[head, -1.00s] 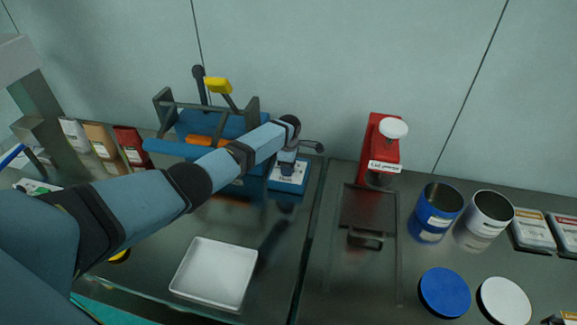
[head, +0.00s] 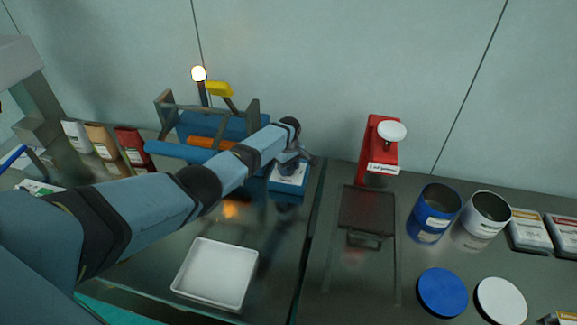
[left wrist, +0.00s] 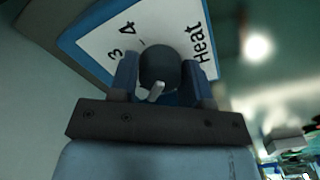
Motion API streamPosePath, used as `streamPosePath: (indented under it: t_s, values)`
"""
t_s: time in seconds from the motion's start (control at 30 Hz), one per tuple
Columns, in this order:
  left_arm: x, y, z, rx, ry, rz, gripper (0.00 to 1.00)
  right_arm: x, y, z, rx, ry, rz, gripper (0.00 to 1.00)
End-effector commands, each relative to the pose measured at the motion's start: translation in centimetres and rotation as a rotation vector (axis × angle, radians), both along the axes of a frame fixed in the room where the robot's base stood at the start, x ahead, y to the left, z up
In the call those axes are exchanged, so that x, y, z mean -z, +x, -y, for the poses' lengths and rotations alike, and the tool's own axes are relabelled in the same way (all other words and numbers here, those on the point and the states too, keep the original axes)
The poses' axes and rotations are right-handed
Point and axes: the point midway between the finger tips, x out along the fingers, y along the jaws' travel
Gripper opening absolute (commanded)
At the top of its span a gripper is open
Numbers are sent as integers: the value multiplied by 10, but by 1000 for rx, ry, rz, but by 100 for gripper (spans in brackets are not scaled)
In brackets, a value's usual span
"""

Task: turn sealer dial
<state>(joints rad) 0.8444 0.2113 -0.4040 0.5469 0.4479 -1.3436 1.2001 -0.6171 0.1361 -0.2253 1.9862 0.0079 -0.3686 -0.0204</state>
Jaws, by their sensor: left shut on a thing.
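The blue sealer (head: 180,153) stands at the back left of the bench, with a grey frame and a yellow-ended lever (head: 219,88). A lamp (head: 199,73) on its post glows warm white. At its right end is a white dial plate (head: 289,173). In the left wrist view the plate (left wrist: 97,47) reads "Heat" with 3 and 4 visible. The dark round dial (left wrist: 160,66) has a pale pointer. My left gripper (head: 290,160) is shut on the dial, one finger on each side; its fingers (left wrist: 162,78) show in the left wrist view. My right gripper is not in view.
A white tray (head: 215,273) lies in front of the sealer. Pouches (head: 101,140) stand to the left. A red press (head: 382,146), a blue can (head: 434,213), a silver can (head: 484,222) and lids (head: 442,292) are to the right. A wall closes off the back.

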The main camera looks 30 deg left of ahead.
Motion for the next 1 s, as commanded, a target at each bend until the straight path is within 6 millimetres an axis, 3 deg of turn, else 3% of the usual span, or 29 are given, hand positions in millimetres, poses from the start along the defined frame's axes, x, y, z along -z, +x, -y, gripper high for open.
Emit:
streamPosePath:
  t_s: [1.0]
  values:
    - [0,0,0,964,0,0,20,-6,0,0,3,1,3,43]
